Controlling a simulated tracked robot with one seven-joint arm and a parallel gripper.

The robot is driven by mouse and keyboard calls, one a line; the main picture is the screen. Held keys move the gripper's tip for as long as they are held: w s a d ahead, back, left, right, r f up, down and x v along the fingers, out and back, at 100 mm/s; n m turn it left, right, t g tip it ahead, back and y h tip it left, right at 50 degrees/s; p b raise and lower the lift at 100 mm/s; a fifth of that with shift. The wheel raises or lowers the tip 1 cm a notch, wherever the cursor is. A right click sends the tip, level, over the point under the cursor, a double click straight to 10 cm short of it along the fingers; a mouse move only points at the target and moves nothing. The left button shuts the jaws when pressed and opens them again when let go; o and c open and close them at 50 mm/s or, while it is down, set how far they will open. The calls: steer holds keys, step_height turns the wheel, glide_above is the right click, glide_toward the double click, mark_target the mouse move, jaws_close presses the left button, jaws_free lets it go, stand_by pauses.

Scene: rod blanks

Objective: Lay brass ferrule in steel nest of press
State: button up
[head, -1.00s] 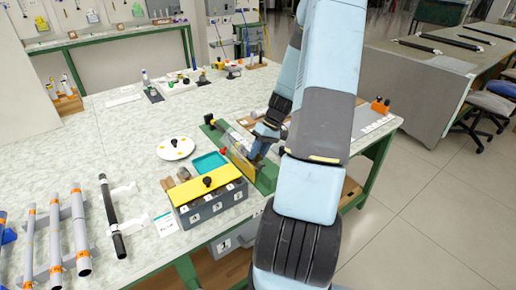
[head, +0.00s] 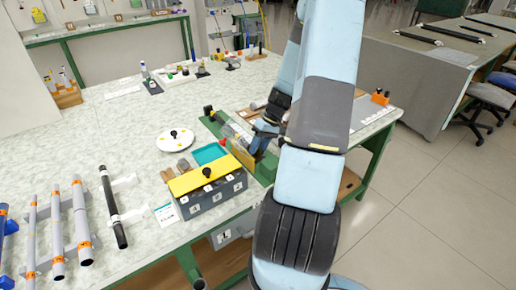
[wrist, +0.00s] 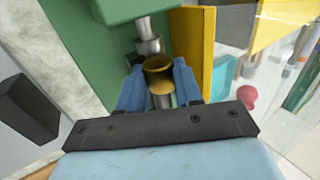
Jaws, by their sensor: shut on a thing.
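My gripper (wrist: 158,90) is shut on a brass ferrule (wrist: 158,68), a short hollow ring seen between the two blue fingers in the wrist view. Just beyond the ferrule are steel cylindrical parts (wrist: 148,42) of the green press (wrist: 85,50). Part of the steel shows below the ferrule too; I cannot tell whether the ferrule touches it. In the head view my gripper (head: 256,141) is at the green press (head: 265,170), and the ferrule and nest are hidden there.
A yellow plate (wrist: 193,45) stands close to the right of the fingers. A grey box with a yellow lid (head: 205,178), a teal tray (head: 210,153) and a white disc (head: 175,140) are left of the press. Grey tubes (head: 57,235) lie at the front left.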

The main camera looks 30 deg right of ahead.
steer(key=shift+s+a+f, duration=0.1)
steer(key=shift+s+f, duration=0.45)
steer(key=shift+f, duration=0.2)
stand_by(0.3)
steer(key=o, duration=0.8)
steer(key=shift+w+d+r, duration=0.65)
steer(key=shift+d+r, duration=0.1)
steer(key=shift+r, duration=0.1)
steer(key=shift+o, duration=0.3)
steer(key=a+v, duration=0.1)
steer(key=v, duration=1.2)
steer(key=shift+s+r, duration=0.2)
steer(key=shift+s, duration=0.1)
